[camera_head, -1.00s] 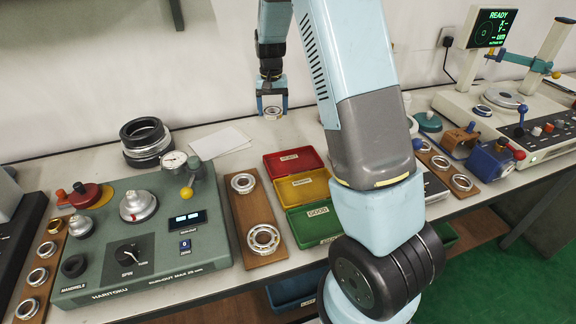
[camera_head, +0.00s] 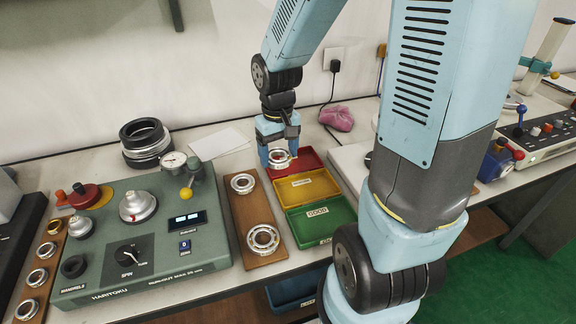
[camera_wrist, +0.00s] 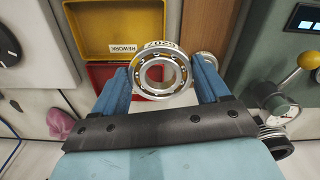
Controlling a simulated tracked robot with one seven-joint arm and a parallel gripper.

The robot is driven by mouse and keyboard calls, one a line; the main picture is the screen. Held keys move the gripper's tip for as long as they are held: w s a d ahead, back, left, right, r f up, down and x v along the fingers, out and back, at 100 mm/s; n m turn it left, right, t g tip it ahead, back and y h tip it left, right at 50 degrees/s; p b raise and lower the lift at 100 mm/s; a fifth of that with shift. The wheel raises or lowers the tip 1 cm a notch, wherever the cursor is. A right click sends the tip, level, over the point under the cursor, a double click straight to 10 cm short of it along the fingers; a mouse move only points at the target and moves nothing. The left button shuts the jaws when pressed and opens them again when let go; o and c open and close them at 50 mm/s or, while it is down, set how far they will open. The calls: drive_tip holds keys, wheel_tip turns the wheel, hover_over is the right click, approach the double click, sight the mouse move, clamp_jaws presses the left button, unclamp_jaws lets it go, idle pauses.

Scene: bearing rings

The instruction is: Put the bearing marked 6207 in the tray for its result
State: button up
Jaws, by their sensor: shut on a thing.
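The bearing (camera_head: 281,165) is a silver ring held in my gripper (camera_head: 279,158). In the wrist view the bearing (camera_wrist: 139,80) sits between the two blue fingers, its open bore facing the camera. A marking on its upper edge appears upside down and looks like 6207. In the head view it is above the left part of the red tray (camera_head: 313,160), apart from the tray floor. The yellow tray (camera_head: 329,187) is labelled REWORK in the wrist view. The green tray (camera_head: 346,225), nearest the front, is labelled GOOD. The red tray's label is hidden now.
A wooden board (camera_head: 246,208) with two bearings lies left of the trays. A green tester (camera_head: 139,262) with a dial gauge stands further left. Black and silver rings (camera_head: 145,145) are stacked at the back. A pink cloth (camera_head: 336,118) lies behind the trays.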

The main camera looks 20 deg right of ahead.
drive_tip(key=w+d+f, duration=0.4)
drive_tip(key=w+d, duration=0.1)
drive_tip(key=w, duration=0.2)
hover_over(292, 165)
drive_tip(key=f, duration=0.3)
drive_tip(key=s+f, duration=0.1)
drive_tip(key=shift+a+f, duration=0.25)
drive_tip(key=shift+f, duration=0.1)
drive_tip(key=shift+w+d+f, duration=0.35)
drive_tip(key=shift+w+f, duration=0.15)
drive_tip(key=shift+f, duration=1.65)
drive_tip(key=o, duration=1.3)
drive_tip(key=shift+f, duration=0.1)
